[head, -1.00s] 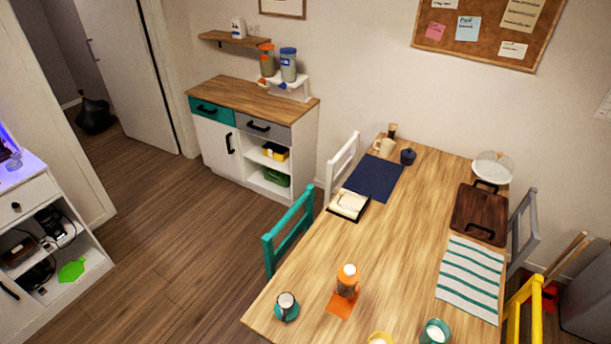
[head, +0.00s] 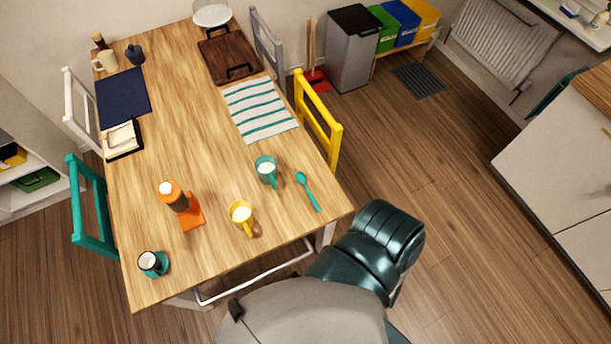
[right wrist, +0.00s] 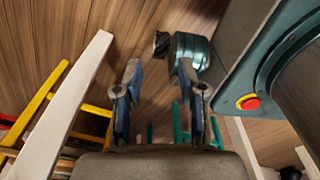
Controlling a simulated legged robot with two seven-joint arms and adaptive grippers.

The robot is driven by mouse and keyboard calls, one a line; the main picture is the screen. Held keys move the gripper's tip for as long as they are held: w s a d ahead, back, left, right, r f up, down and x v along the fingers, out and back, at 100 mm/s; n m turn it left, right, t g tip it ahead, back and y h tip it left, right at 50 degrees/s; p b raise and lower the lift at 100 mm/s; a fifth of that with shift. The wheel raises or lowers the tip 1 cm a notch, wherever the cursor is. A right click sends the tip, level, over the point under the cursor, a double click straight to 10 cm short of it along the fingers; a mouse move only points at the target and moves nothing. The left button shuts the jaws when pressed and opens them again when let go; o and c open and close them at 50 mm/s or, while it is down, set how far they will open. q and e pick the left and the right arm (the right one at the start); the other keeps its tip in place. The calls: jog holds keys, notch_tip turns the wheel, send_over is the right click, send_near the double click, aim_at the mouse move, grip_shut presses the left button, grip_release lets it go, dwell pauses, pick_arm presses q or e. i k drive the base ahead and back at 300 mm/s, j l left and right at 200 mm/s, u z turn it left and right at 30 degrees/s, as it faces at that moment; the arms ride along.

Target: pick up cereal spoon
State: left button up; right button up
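A teal spoon (head: 308,191) lies on the wooden table (head: 180,120) near its right front corner, in the head view. Its bowl points to the back and its handle to the front. No spoon shows in that view. My left gripper is in neither view. A dark green link of my arm is at the table's front edge.
A yellow chair (head: 320,120) stands at the right table edge, behind the spoon. Bare tabletop surrounds the spoon.

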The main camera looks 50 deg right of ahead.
aim_at(300, 177)
jog(key=z, duration=1.6)
